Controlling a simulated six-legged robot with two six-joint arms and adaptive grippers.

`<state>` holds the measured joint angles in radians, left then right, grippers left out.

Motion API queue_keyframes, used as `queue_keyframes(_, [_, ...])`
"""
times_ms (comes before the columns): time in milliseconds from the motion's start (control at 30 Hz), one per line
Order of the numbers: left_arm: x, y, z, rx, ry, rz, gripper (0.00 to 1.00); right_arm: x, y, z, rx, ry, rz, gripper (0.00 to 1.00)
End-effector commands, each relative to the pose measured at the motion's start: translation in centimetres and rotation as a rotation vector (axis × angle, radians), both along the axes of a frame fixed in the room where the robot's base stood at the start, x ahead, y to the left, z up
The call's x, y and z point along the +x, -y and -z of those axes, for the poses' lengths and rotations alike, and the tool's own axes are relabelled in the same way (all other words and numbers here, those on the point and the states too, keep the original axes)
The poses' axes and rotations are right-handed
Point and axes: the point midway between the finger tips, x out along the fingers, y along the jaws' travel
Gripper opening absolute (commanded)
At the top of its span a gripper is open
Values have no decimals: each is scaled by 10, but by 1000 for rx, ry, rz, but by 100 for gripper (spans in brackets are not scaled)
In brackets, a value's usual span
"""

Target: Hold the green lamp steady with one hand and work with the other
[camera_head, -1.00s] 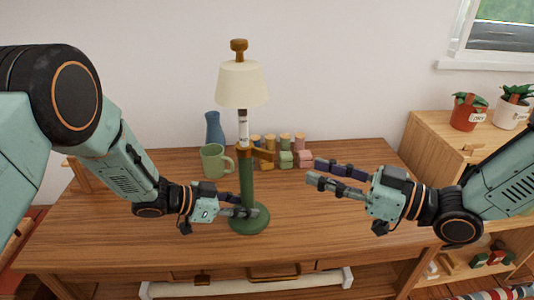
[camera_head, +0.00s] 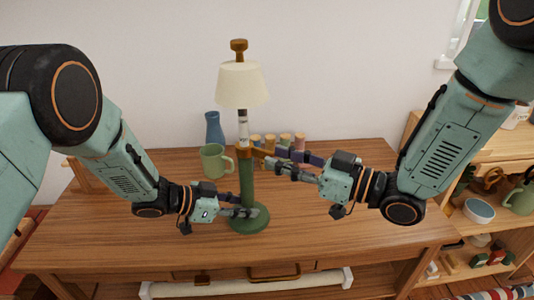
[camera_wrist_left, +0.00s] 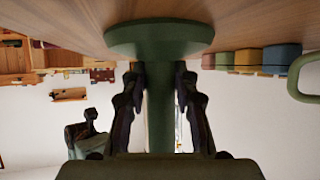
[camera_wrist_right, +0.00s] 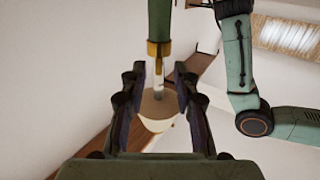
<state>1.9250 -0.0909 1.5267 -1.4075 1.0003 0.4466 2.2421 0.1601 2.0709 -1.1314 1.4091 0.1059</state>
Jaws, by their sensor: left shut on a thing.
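The green lamp stands upright on the wooden desk, with a green post (camera_head: 247,182), a round green base (camera_head: 249,219), a cream shade (camera_head: 241,85) and a wooden knob on top. A brass-brown collar (camera_head: 245,152) with a side arm sits on the post, below a white marked tube (camera_head: 243,128). My left gripper (camera_head: 250,211) is shut on the lower post, just above the base; its fingers flank the post (camera_wrist_left: 160,110) in the left wrist view. My right gripper (camera_head: 272,157) is open beside the collar. The right wrist view shows the collar (camera_wrist_right: 158,48) beyond its parted fingers.
A green mug (camera_head: 213,161) and a blue vase (camera_head: 214,128) stand behind the lamp at left. Several coloured blocks (camera_head: 284,141) stand behind it, partly hidden by my right gripper. A shelf with a bowl (camera_head: 479,210) is at right. The desk's front right (camera_head: 340,240) is clear.

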Motion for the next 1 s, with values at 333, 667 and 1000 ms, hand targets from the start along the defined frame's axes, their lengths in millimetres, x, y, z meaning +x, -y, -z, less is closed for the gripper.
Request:
queue_keyframes(333, [-8,-1,12,17,-19,5,0,18,-28,1,-1,1,-2,30])
queue_keyframes(667, [-8,-1,12,17,-19,5,0,20,-32,1,1,0,0,30])
queue_keyframes(1000, [-8,-1,12,17,-19,5,0,20,-32,1,1,1,-1,7])
